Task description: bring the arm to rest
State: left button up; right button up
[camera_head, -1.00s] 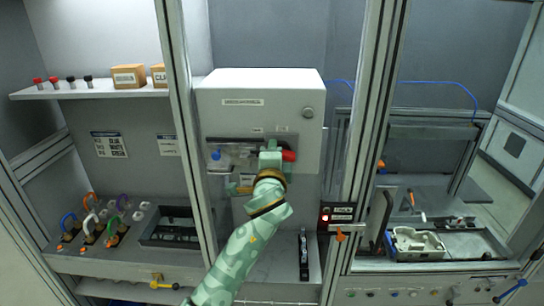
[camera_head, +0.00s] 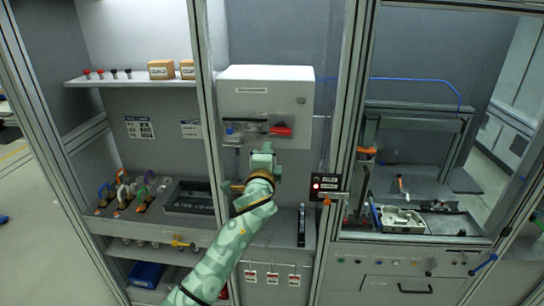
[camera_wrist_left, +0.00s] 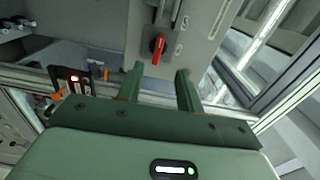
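My left arm comes up from the bottom middle of the head view. Its gripper (camera_head: 265,150) is in front of the grey cabinet (camera_head: 265,90), just below and left of the red handle (camera_head: 281,131). In the left wrist view the two green fingers (camera_wrist_left: 159,78) stand wide apart with nothing between them. The red handle also shows there (camera_wrist_left: 157,48), beyond the fingertips and apart from them. My right gripper is not in view.
A small box with a red light (camera_head: 325,187) is on the post right of my arm. A shelf (camera_head: 135,80) with cartons is at upper left. Coloured padlocks (camera_head: 130,190) stand on the left bench. A right-hand bay holds a pale part (camera_head: 402,220).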

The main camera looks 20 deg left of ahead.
pick_arm(q)
notch_tip(320, 180, down, 24)
jog(key=s+d+n+g+h+b, duration=0.2)
jog(key=n+g+h+b, duration=0.1)
jog(key=n+h+b, duration=0.15)
jog(key=s+f+n+g+b, duration=0.1)
jog(key=s+f+g+b, duration=0.1)
jog(key=s+f, duration=0.5)
jog(key=s+f+n+g+b, duration=0.1)
jog(key=s+f+b, duration=0.1)
jog(key=f, duration=0.9)
jog(key=s+f+n+g+b, duration=0.2)
jog(key=s+f, duration=0.3)
jog(key=f, duration=0.5)
jog(key=s+a+f+n+g+b, duration=0.15)
jog(key=s+f+g+b, duration=0.35)
jog(key=s+f, duration=1.65)
jog(key=s+f+g+b, duration=0.1)
jog(key=s+f+b, duration=0.3)
jog(key=s, duration=0.8)
jog(key=s+f+n+g+b, duration=0.1)
jog(key=s+f+g+b, duration=0.1)
jog(key=s+f+b, duration=0.2)
jog(key=s+f, duration=0.3)
jog(key=s, duration=0.5)
jog(key=shift+s+a+g, duration=0.2)
jog(key=shift+s+g, duration=0.1)
jog(key=shift+s, duration=0.1)
